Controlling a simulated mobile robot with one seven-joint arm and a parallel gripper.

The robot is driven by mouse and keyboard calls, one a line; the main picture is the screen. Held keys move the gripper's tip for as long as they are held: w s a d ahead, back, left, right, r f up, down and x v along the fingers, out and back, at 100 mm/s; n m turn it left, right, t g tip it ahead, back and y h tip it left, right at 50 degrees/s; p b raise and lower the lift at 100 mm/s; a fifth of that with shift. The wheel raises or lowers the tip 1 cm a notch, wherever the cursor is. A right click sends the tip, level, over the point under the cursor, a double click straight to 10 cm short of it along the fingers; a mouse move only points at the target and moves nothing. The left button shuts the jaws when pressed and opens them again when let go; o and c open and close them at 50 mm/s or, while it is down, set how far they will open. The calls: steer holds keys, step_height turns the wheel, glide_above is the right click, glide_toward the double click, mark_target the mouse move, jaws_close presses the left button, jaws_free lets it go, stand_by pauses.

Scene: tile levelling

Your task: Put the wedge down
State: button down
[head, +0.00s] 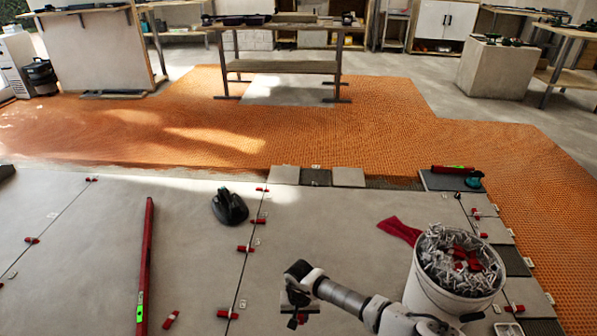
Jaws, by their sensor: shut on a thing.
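My gripper (297,314) points down over the large grey tiles in the lower middle of the head view. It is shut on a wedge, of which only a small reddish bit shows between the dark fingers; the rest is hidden. Loose red wedges lie on the tiles at the lower left, one (171,319) beside the long red level. Other red wedges (246,249) sit in clips along the tile joint to the left of my gripper.
A white bucket (433,292) full of clips and some red wedges stands right of my gripper. A red cloth (398,230), a dark suction-cup tool (229,207) and a long red level (146,262) lie on the tiles. Orange matting (330,130) and a workbench (285,66) are behind.

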step_height(320, 180, up, 12)
steer(key=w+p, duration=0.2)
steer(key=p, duration=0.3)
steer(key=shift+a+r+p, duration=0.2)
steer(key=shift+a+p, duration=0.05)
steer(key=shift+p, duration=0.1)
stand_by(0.4)
